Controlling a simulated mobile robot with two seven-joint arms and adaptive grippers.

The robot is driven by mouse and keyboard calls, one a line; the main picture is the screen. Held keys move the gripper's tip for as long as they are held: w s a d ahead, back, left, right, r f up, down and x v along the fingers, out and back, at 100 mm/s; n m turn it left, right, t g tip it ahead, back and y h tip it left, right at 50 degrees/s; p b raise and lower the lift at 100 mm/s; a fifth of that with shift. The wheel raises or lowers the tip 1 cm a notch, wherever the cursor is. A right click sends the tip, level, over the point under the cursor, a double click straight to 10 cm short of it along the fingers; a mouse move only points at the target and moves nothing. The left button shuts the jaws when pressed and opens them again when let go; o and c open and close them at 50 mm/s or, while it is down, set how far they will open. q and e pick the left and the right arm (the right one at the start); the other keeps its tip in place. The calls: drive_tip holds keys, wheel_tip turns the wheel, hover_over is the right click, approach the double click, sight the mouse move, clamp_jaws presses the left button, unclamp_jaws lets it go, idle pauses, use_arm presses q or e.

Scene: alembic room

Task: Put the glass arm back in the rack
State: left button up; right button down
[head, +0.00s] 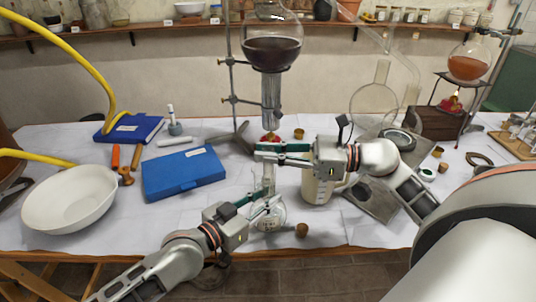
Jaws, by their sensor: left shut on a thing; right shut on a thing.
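A clear glass piece (268,174) stands upright at the front middle of the table in the head view; it may be the glass arm. Below it is a small clear glass flask (273,216) with a rounded body. My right gripper (264,152) reaches in from the right and is shut at the top of the upright glass. My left gripper (259,197) reaches in from the lower left and is shut on the flask's neck. The fingers hide part of the glass, so I cannot tell where the two pieces meet. A wooden rack (519,143) with glassware is at the right edge.
A blue box (183,172) and white bowl (70,198) are left. A metal stand (231,95) holds a dark-filled flask (272,50) above the grippers.

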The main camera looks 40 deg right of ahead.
drive_tip(key=shift+r, duration=2.85)
use_arm(q)
drive_tip(key=o, duration=1.1)
drive_tip(key=shift+c, duration=0.2)
drive_tip(key=shift+s+a, duration=0.15)
drive_tip(key=shift+a, duration=0.4)
drive_tip(key=s+a+r+p, duration=0.2)
drive_tip(key=a+r, duration=0.3)
drive_tip(key=a, duration=0.5)
drive_tip(key=shift+s+a, duration=0.15)
drive_tip(key=shift+a, duration=0.15)
use_arm(e)
wheel_tip(320, 180, up, 4)
